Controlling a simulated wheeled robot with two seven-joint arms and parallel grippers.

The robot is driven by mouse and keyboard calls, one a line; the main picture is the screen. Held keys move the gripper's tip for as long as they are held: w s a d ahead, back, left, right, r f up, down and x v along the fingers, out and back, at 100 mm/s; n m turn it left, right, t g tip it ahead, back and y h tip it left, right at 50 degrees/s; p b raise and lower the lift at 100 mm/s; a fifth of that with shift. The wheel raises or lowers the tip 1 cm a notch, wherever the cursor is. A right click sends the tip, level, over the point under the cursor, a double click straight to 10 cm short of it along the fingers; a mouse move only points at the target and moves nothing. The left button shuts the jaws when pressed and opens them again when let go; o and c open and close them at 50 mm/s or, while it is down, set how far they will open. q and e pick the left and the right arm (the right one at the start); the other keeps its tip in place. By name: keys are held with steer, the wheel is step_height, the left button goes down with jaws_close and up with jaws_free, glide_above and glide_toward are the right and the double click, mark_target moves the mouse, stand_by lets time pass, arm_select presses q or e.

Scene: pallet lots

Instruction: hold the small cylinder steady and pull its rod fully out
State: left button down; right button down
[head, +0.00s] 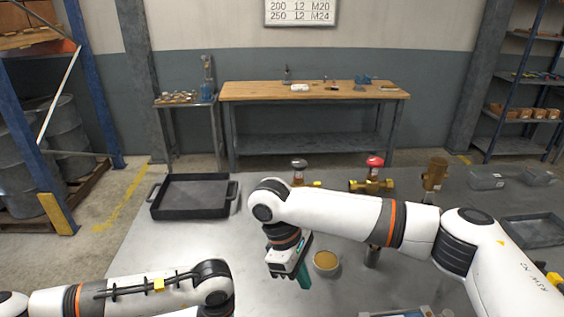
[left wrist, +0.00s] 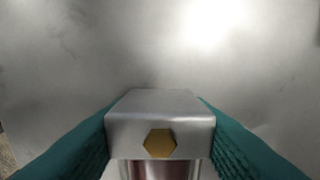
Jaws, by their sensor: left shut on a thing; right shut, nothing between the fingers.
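In the left wrist view, the small cylinder (left wrist: 160,107) shows as a silver block-shaped end with a brass hex (left wrist: 160,143) on its face and a reddish barrel partly visible below. The teal fingers of my left gripper (left wrist: 160,130) are shut on it from both sides. My left gripper is below the edge of the head view; only its arm shows there. My right gripper (head: 303,276) is shut and empty above the table, left of a round tin. I cannot make out the rod in either view.
A black tray (head: 168,213) lies at the left of the metal table (head: 200,240). A round tin (head: 327,271), a red-handled brass valve (head: 373,184) and a brass fitting (head: 434,174) stand near my right arm. Clear bins (head: 487,181) and another dark tray (head: 537,232) are at right.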

arm_select(q)
steer(key=c, duration=0.8)
jaws_free()
steer(key=shift+o, duration=0.6)
steer(key=shift+r, duration=0.1)
